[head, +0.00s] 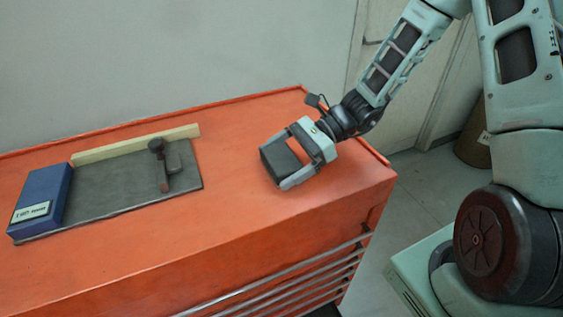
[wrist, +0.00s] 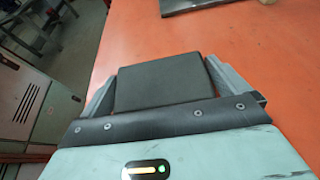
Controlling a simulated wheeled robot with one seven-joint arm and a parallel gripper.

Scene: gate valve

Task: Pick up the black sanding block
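The black sanding block (head: 280,160) is a dark, flat-topped block near the right end of the orange cabinet top. It also shows large in the wrist view (wrist: 163,82), directly in front of my gripper. The gripper looks shut on the block. The block's underside is hidden, so I cannot tell whether it rests on the cabinet or is just above it.
On the left of the orange cabinet top (head: 230,215) lies a grey plate (head: 115,190) with a dark upright-handled tool (head: 160,165), a wooden strip (head: 135,144) and a blue box (head: 42,195). The cabinet top between plate and block is clear. A wall stands behind.

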